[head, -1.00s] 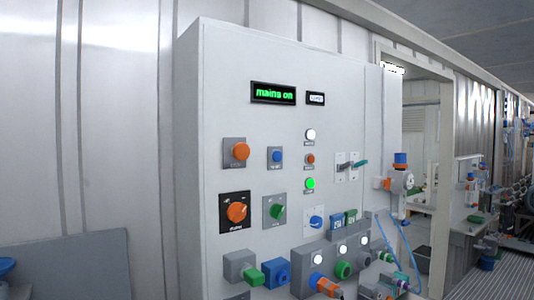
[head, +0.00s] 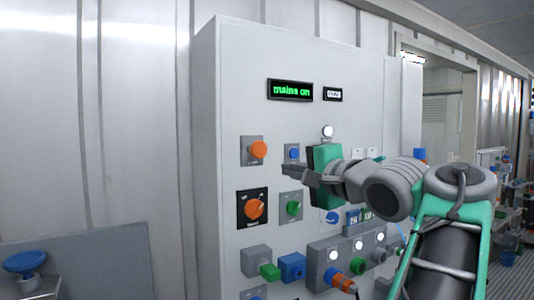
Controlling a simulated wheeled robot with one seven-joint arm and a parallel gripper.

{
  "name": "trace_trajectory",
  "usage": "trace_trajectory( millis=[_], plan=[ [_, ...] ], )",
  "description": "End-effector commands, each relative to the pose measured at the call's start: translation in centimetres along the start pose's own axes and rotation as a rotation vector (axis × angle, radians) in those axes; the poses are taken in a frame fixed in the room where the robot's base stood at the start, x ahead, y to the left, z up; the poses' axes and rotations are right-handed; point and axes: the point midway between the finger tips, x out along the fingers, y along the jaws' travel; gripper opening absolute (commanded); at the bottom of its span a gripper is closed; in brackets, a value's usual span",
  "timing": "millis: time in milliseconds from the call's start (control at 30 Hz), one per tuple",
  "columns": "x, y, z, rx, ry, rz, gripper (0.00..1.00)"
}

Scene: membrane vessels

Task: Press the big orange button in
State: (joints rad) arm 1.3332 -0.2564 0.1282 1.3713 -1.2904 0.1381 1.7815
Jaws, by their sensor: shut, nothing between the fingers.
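The big orange button (head: 258,149) is a round knob on a square grey plate at the upper left of the white control cabinet's front. My gripper (head: 287,168) is shut and empty, pointing left in front of the panel. Its tips are right of and a little below the orange button, apart from it in the picture. They overlap the lower part of a blue button's plate; the blue button (head: 294,154) still shows. How far the tips are from the panel is hard to tell.
An orange rotary switch (head: 254,209) on a black plate sits below the button. A green knob (head: 293,208) is beside it. A lit display (head: 290,91) reads "mains on". Grey, blue and orange connectors (head: 292,267) stick out lower down. My arm hides the panel's right part.

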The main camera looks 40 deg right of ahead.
Motion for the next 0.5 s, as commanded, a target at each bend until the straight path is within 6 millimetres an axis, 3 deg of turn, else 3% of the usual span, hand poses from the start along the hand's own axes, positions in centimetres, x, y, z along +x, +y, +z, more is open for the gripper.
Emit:
trace_trajectory(
  millis=[33,133,500],
  plan=[
    [-1.5,-1.3,-0.9,0.037,0.006,-0.020,0.00],
    [-3.0,-2.6,-1.1,0.091,-0.006,-0.040,0.00],
    [-3.0,-2.8,-0.8,0.105,-0.014,-0.044,0.00]
  ],
)
